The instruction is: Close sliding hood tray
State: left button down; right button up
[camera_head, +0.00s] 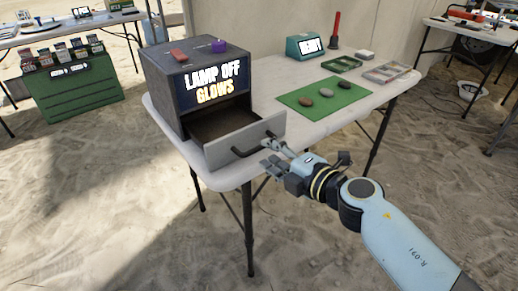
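The dark grey hood box (165,88) stands on the left part of the white table, with the lit words "LAMP OFF GLOWS" on its front. Its sliding tray (222,151) is pulled out at the front, with a grey front panel and a dark bar handle. The tray's visible floor looks empty. My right gripper (271,155) is at the right end of the handle, in front of the panel. Its fingers look spread apart, and I cannot tell whether they touch the handle. My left gripper is not in view.
On the table, a green mat (350,96) holds several stones. Behind it are a teal display (305,46), a green tray (342,63), a sectioned case (386,72) and a red-handled tool (335,30). A purple object (219,46) sits on the hood. Sand is clear in front.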

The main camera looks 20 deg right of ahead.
aim_at(259, 148)
jog(key=shift+b+x, duration=0.45)
jog(key=shift+x, duration=1.9)
jog(key=shift+c, duration=0.3)
grip_shut()
